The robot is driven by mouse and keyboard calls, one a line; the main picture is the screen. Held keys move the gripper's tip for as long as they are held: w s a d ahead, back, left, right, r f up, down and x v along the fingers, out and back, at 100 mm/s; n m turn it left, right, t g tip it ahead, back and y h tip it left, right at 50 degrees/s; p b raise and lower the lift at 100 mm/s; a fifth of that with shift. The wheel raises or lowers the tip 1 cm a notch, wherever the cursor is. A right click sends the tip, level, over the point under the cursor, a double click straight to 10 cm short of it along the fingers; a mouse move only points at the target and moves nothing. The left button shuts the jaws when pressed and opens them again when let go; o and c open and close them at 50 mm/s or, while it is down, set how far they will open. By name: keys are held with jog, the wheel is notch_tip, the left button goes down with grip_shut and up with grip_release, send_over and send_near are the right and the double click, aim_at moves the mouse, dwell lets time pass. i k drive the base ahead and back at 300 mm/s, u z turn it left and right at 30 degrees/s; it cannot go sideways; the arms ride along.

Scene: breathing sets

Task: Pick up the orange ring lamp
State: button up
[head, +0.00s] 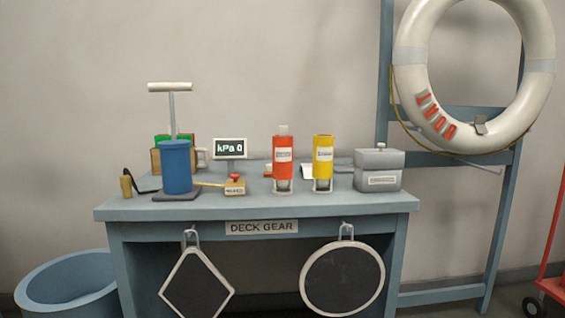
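An orange cylinder (283,156) with a pale label, a light cap and a clear-looking lower end stands upright on the blue-grey bench (340,203). It is the only orange lamp-like thing I see, and its label is too small to read. A similar yellow cylinder (323,155) stands close to its right with a small gap. My gripper is not in view.
Left of the orange cylinder are a kPa display (230,148), a small box with a red knob (235,186) and a blue hand pump (177,167). A grey box (379,169) stands right. A lifebuoy (409,70) hangs behind. Bare bench lies in front.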

aim_at(282, 147)
jog(key=k, duration=0.65)
jog(key=u, duration=0.45)
jog(key=i, duration=1.15)
jog(key=z, duration=0.45)
